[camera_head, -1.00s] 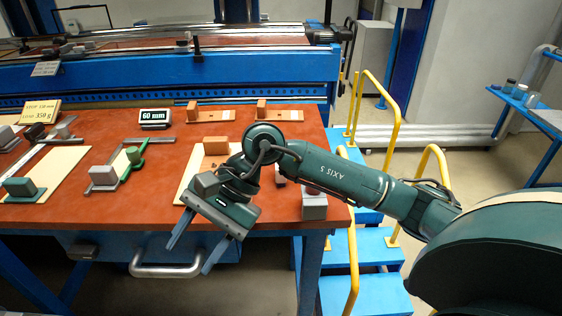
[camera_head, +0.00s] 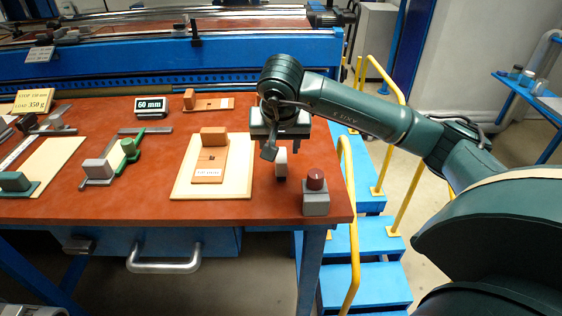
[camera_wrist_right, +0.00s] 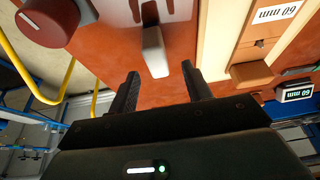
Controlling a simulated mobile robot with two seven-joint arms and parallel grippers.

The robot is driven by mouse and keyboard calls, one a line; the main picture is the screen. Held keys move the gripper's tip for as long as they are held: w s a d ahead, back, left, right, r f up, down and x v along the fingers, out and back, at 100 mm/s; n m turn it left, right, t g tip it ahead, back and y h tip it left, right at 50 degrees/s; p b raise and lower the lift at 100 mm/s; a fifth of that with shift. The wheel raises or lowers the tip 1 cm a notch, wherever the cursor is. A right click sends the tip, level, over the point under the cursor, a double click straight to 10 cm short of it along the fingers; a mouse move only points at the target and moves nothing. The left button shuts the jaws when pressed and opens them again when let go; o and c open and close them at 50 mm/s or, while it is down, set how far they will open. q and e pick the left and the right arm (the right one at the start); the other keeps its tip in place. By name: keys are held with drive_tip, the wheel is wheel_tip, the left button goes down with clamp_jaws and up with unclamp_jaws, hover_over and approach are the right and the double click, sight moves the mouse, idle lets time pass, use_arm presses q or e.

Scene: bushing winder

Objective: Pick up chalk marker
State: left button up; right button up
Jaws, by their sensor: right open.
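A small pale upright piece (camera_head: 281,162), which looks like the chalk marker, stands near the right end of the red-brown tabletop. It also shows in the right wrist view (camera_wrist_right: 154,48), just beyond and roughly between the fingertips. My right gripper (camera_wrist_right: 160,74) is open and empty, pointing at the piece without visibly touching it. In the head view my right gripper (camera_head: 281,145) hangs over the table just behind the piece, and its wrist partly hides its fingers. My left gripper is not in view.
A grey block with a dark red knob (camera_head: 315,184) stands close to the right, by the table's edge. A cream board (camera_head: 240,182) with an orange-brown fixture (camera_head: 211,160) lies to the left. A 60 mm display (camera_head: 151,107) stands farther back. Yellow rails (camera_head: 347,200) flank blue steps.

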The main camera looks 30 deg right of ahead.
sight(281, 154)
drive_tip(key=shift+s+p+x, duration=0.15)
drive_tip(key=shift+p+x, duration=0.2)
drive_tip(key=shift+x, duration=1)
drive_tip(key=shift+s+p+x, duration=0.15)
drive_tip(key=shift+p+x, duration=0.15)
drive_tip(key=shift+x, duration=1.05)
drive_tip(key=c, duration=1.1)
